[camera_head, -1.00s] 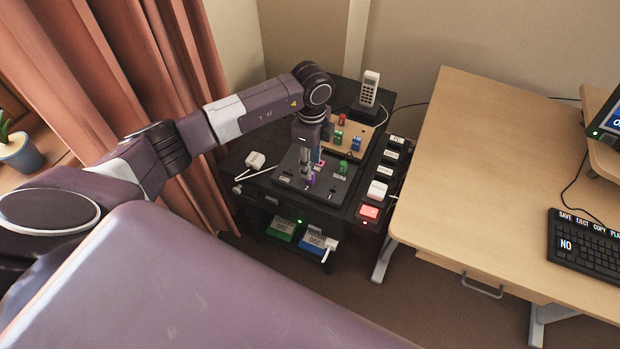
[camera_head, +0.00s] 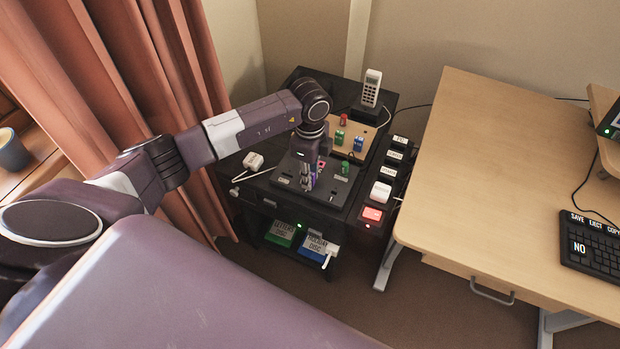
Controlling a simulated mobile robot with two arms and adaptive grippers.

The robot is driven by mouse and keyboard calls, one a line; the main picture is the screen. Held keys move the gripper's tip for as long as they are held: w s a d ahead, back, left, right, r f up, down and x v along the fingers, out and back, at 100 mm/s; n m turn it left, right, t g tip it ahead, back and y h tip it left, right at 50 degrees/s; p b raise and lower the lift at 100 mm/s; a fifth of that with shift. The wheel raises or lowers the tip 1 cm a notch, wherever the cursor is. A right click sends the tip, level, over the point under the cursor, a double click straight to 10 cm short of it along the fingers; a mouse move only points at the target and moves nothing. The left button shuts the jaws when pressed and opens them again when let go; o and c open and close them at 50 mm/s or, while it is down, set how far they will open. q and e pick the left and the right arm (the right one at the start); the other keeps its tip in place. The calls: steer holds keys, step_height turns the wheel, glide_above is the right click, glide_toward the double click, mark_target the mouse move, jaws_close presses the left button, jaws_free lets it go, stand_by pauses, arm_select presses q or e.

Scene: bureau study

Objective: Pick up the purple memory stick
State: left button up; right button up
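The purple memory stick (camera_head: 307,184) stands at the front of a dark panel (camera_head: 336,191) on the black cart. Only a small part of it shows, as my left gripper (camera_head: 310,181) is right over it, pointing down. The fingertips are at the stick, but they are too small and overlapped to tell whether they are open or closed on it. My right gripper is out of view.
Behind the panel, a wooden board (camera_head: 371,130) carries green, blue and red pieces. A cordless phone (camera_head: 372,88) stands behind it. A white adapter (camera_head: 253,160) lies left, labelled switches (camera_head: 394,156) right. The desk (camera_head: 490,170) is further right.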

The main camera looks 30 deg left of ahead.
arm_select(q)
jaws_close()
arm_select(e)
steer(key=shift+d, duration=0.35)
